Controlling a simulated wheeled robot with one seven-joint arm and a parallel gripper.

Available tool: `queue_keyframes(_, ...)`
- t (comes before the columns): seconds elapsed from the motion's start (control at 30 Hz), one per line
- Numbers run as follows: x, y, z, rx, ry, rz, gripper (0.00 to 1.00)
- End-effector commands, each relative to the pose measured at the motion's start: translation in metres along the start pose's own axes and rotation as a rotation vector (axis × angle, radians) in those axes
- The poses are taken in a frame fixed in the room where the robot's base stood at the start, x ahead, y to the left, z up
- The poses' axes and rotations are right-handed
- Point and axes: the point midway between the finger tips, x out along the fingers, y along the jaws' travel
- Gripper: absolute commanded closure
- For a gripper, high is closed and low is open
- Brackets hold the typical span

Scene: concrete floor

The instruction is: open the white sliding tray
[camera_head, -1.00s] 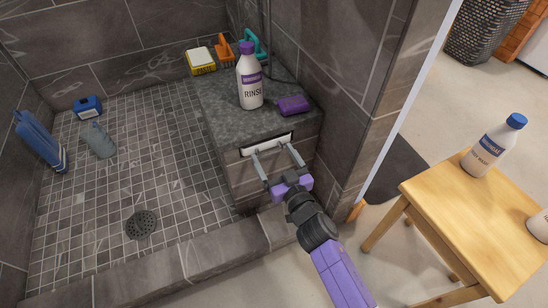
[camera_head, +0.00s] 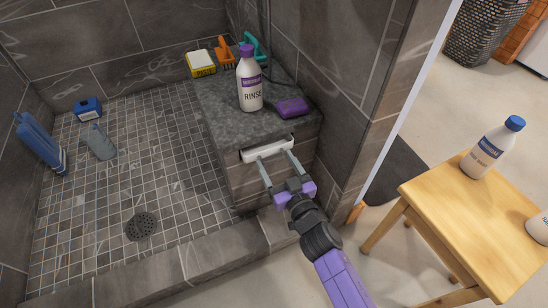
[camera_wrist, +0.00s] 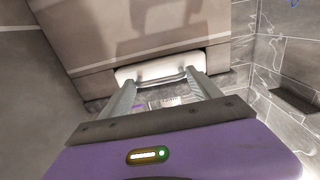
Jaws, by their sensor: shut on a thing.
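The white sliding tray (camera_head: 267,149) sits in a slot in the front of the tiled bench (camera_head: 245,180), under its dark stone top. Its white front seems to stand slightly out of the slot. In the wrist view, the tray's front (camera_wrist: 150,72) lies between my fingertips. My gripper (camera_head: 275,158) reaches in from the front, its two grey fingers shut on the tray's front part, one finger on each side. It also shows in the wrist view (camera_wrist: 161,79). The rest of the tray is hidden inside the bench.
A rinse bottle (camera_head: 249,80), a purple soap bar (camera_head: 292,107), a yellow box (camera_head: 201,63) and brushes stand on the bench top. A wall (camera_head: 345,100) is close on the right. A wooden stool (camera_head: 440,195) with bottles stands right. The floor before the bench has a low curb (camera_head: 190,262).

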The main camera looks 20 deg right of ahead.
Motion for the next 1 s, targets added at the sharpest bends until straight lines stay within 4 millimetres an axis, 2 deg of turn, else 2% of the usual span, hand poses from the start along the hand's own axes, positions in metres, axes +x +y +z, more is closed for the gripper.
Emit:
queue_keyframes(0.1, -0.029, -0.001, -0.001, 0.002, -0.005, 0.0, 1.0)
queue_keyframes(0.3, -0.066, 0.0, 0.0, 0.0, -0.004, 0.0, 1.0)
queue_keyframes(0.43, -0.076, 0.0, 0.0, 0.001, -0.003, 0.001, 1.0)
queue_keyframes(0.77, -0.077, 0.0, 0.0, -0.001, -0.001, 0.001, 1.0)
queue_keyframes(0.8, -0.077, 0.0, 0.0, -0.001, -0.001, 0.001, 0.2)
queue_keyframes(0.83, -0.077, 0.0, 0.0, -0.001, -0.001, 0.001, 0.14)
queue_keyframes(1.0, -0.077, 0.0, 0.0, 0.0, -0.001, 0.001, 0.14)
